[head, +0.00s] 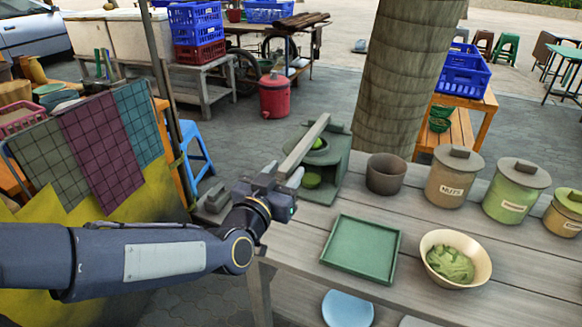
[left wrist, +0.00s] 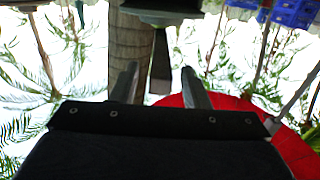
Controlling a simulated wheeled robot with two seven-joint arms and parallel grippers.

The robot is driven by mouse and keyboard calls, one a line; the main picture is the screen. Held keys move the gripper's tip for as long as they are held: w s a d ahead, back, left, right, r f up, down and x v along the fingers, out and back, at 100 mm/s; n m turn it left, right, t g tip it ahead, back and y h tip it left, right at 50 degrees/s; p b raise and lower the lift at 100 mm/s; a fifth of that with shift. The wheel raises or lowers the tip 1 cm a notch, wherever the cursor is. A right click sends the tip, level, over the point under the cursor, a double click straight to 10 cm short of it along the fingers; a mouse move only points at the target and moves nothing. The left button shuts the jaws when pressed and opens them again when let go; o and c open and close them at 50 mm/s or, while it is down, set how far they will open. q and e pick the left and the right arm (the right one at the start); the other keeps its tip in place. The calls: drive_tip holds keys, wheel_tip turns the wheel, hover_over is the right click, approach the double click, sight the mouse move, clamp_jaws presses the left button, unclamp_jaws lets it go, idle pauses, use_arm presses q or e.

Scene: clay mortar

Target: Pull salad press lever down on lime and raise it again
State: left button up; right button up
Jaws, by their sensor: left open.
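The green press (head: 337,177) stands at the back left of the wooden table. Its long grey lever (head: 304,147) slopes from the top right down toward my left gripper (head: 284,176). Another green round thing (head: 312,180) is in the lower opening. My left gripper is open at the lever's lower end. In the left wrist view, the dark lever end (left wrist: 161,72) lies between the two spread fingers (left wrist: 160,72); I cannot tell whether they touch it. My right gripper is not in view.
A brown pot (head: 385,174) stands right of the press, then lidded jars (head: 453,180). A green tray (head: 361,249) and a bowl of greens (head: 455,261) are in front. The tabletop between tray and jars is clear.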

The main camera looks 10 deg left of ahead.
sight(291, 164)
use_arm(q)
drive_tip(key=x, duration=0.4)
drive_tip(key=shift+w, duration=0.1)
clamp_jaws()
